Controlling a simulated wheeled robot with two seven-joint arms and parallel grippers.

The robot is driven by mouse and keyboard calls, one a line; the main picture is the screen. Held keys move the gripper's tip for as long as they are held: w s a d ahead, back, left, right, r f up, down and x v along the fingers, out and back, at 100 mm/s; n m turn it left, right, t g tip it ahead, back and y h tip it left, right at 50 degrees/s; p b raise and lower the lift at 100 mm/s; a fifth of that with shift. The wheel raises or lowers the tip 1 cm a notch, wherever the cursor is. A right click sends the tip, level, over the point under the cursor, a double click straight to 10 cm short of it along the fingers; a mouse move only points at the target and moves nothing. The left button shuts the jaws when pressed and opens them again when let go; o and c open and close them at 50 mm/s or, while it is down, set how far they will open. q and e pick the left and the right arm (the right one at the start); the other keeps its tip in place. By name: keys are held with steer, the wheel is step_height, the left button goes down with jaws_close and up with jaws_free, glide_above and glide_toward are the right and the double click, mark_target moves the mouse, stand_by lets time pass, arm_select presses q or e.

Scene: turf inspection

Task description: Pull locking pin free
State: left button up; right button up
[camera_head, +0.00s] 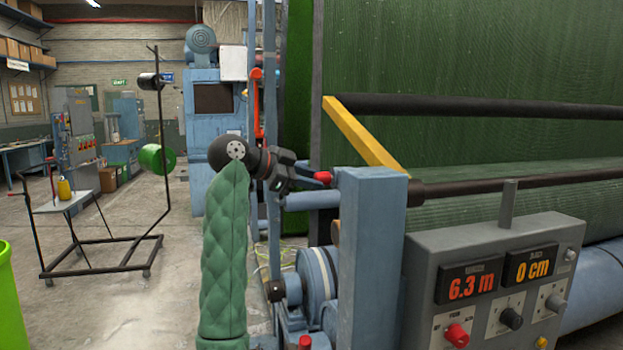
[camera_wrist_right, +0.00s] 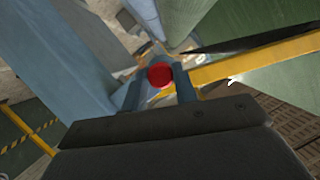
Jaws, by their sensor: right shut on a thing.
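The locking pin shows as a red knob (camera_head: 322,178) beside the top of a blue post (camera_head: 372,250) in the head view. My right gripper (camera_head: 306,177), dark, on my green padded arm, is shut on the pin from the left. In the right wrist view the round red knob (camera_wrist_right: 160,76) sits just beyond the dark gripper body, between two blue-grey prongs. The pin's shaft is hidden, so I cannot tell how deep it sits. My left gripper is not in view.
A yellow bar (camera_head: 365,132) slopes down to the blue post. A grey control box (camera_head: 490,270) reading 6.3 m and 0 cm stands at the lower right. Dark rollers (camera_head: 480,108) cross the green turf. A wheeled rack (camera_head: 100,240) stands left on open floor.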

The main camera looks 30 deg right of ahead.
steer(key=w+a+p, duration=0.1)
steer(key=a, duration=0.6)
steer(key=shift+w+a+p, duration=0.35)
steer(key=shift+w+p, duration=0.05)
stand_by(2.2)
steer(key=shift+a, duration=0.15)
